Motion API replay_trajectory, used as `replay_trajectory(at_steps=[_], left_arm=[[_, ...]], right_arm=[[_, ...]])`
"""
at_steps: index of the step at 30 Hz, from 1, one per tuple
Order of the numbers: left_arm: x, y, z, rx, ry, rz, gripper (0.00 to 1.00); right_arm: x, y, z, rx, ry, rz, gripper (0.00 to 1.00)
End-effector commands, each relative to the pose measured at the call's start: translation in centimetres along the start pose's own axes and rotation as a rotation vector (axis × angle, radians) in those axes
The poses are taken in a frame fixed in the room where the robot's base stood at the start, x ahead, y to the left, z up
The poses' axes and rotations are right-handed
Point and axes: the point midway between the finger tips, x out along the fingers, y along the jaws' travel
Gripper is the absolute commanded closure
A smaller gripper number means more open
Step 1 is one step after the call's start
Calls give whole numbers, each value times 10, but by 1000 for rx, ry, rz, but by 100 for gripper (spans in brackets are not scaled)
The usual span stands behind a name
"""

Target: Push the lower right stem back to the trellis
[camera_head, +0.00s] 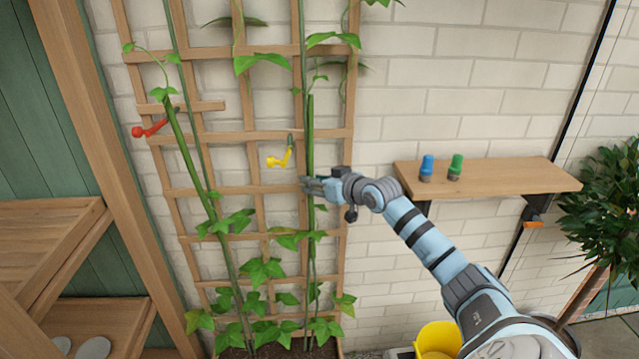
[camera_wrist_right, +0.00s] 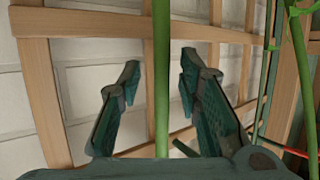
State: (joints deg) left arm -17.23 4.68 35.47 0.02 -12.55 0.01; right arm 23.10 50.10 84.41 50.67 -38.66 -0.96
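The right stem (camera_head: 310,130) is a thick green stem that runs upright in front of the right side of the wooden trellis (camera_head: 345,120). My right gripper (camera_head: 311,187) is at its middle height, reaching in from the right. In the right wrist view the stem (camera_wrist_right: 161,90) passes between the two spread fingers of my right gripper (camera_wrist_right: 158,75), with space on both sides. Whether the stem touches the trellis there I cannot tell. A yellow clip (camera_head: 281,159) is on the trellis left of the stem. My left gripper is not in view.
A left stem (camera_head: 185,150) leans along the trellis, with a red clip (camera_head: 150,130) near its upper part. A wall shelf (camera_head: 500,178) at right holds a blue clip (camera_head: 427,167) and a green clip (camera_head: 456,166). A yellow pot (camera_head: 438,338) stands below.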

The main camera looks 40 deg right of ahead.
Motion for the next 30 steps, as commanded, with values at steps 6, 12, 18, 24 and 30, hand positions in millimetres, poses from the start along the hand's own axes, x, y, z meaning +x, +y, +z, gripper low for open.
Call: replay_trajectory(at_steps=[6,12,18,24,30], left_arm=[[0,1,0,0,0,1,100],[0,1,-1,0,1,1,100],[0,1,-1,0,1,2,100],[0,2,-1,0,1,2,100],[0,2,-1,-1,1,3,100]], right_arm=[[-42,3,1,-8,-3,5,68],[-49,0,0,1,-1,-2,68],[-49,1,0,1,-1,-1,68],[-49,1,0,1,-1,-1,68],[-42,52,9,-172,30,129,68]])
